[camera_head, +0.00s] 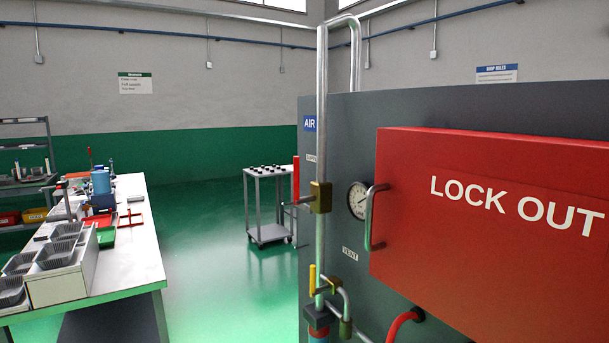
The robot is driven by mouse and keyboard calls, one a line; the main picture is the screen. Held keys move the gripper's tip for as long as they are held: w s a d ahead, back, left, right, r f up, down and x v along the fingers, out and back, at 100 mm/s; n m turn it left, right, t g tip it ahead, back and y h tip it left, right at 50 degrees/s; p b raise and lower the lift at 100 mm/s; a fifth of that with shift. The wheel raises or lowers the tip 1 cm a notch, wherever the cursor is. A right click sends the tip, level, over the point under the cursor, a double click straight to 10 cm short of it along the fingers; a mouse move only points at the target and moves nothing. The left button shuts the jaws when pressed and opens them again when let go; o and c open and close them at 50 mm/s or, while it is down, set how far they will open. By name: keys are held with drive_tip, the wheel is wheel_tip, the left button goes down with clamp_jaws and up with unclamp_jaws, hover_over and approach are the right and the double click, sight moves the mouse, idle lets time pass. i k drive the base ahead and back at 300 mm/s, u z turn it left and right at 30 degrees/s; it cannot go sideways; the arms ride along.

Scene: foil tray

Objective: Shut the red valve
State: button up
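The red valve has a long red lever (296,180) that stands upright, roughly parallel to the vertical steel pipe (322,110) and just left of it. Its brass body (320,198) sits on the pipe, with a short metal stem reaching left to the lever. A yellow lever (312,280) stands upright lower on the same pipe, by the "VENT" label (350,254). My gripper is not in this view, and nothing is seen touching the red lever.
A red "LOCK OUT" box (490,210) with a metal handle (370,218) juts from the grey panel (340,140) at the right, near a pressure gauge (358,200). A trolley (268,172) and cluttered bench (135,240) stand left; green floor (210,250) is clear.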

sight(298, 200)
drive_tip(key=i, duration=0.45)
drive_tip(key=u, duration=0.05)
drive_tip(key=k, duration=1.35)
drive_tip(key=u, duration=0.4)
drive_tip(key=i, duration=1.95)
drive_tip(key=z, duration=0.6)
